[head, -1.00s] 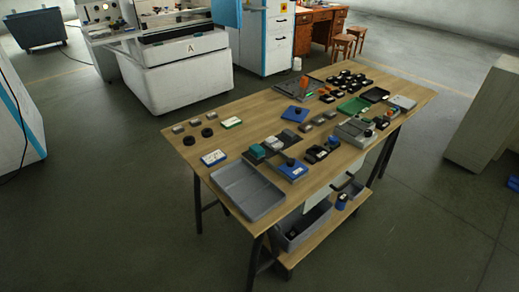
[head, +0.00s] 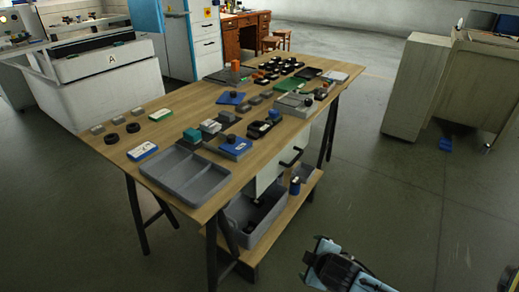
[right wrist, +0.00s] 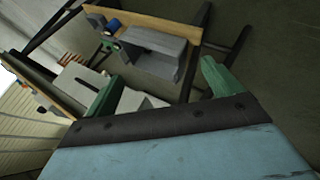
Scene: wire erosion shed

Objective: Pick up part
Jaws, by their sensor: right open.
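Several small parts lie on the wooden workbench (head: 130,110). Black parts (head: 283,64) stand in rows at the far end. Grey blocks (head: 254,100) are near the middle, and black round parts (head: 133,127) and grey blocks (head: 137,112) are at the left. Blue-based parts (head: 235,146) sit near the front edge. My right arm shows at the bottom right of the head view, apart from the bench. In the right wrist view its gripper (right wrist: 160,85) has green fingers spread apart with nothing held between them. My left gripper is not seen.
An empty grey divided tray (head: 184,172) is at the bench's near corner. A grey bin (head: 243,218) stands on the lower shelf. A machine marked A (head: 100,85) is behind, and a beige cabinet (head: 415,88) is at right. The floor between bench and cabinet is clear.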

